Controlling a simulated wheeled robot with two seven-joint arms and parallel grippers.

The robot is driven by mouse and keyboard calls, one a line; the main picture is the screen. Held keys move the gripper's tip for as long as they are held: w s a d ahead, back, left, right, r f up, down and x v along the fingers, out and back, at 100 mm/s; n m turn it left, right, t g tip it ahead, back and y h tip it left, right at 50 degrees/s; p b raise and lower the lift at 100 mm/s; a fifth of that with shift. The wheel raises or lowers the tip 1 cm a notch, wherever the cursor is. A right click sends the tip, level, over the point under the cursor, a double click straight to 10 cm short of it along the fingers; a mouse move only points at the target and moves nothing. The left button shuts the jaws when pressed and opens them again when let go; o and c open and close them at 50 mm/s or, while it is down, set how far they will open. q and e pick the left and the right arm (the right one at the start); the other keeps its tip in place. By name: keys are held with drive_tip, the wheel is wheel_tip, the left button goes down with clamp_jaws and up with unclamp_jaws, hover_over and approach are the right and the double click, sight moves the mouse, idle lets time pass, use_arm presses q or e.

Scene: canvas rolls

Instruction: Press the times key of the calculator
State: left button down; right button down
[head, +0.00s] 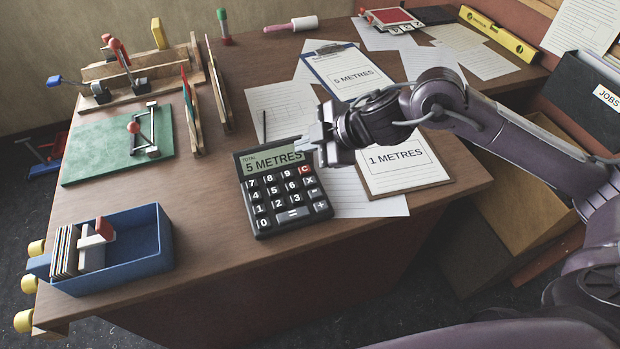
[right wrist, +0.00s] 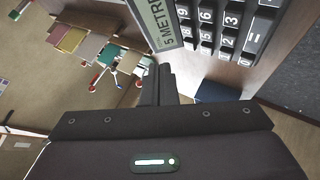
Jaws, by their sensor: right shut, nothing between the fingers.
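The dark calculator (head: 262,222) lies on the desk, its display (head: 272,161) reading "TOTAL 5 METRES". A red C key (head: 305,170) sits at the top of its right key column; small operator keys (head: 310,182) lie below it, their signs hard to read. My right gripper (head: 306,147) is shut and empty at the calculator's upper right corner, covering the display's right end. I cannot tell if it touches. In the right wrist view my shut fingers (right wrist: 160,82) point toward the calculator's display (right wrist: 160,22), with number keys (right wrist: 207,15) to the right. My left gripper is not in view.
A clipboard marked "1 METRES" (head: 402,166) lies right of the calculator, under my right arm. Another marked "5 METRES" (head: 347,75) lies behind. A blue tray (head: 130,270) stands front left, a green board (head: 95,150) further back. Bare desk lies between tray and calculator.

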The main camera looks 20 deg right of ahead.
drive_tip(key=shift+d+r, duration=0.2)
drive_tip(key=shift+d, duration=0.75)
drive_tip(key=shift+f, duration=0.1)
drive_tip(key=b, duration=0.7)
hover_over(315, 181)
wheel_tip(315, 181, down, 8)
drive_tip(key=shift+a+r, duration=0.1)
drive_tip(key=shift+r, duration=0.15)
drive_tip(key=shift+f+b, duration=0.5)
drive_tip(key=shift+f, duration=0.05)
drive_tip(key=shift+s+f, duration=0.1)
idle(0.4)
drive_tip(key=shift+f, duration=0.3)
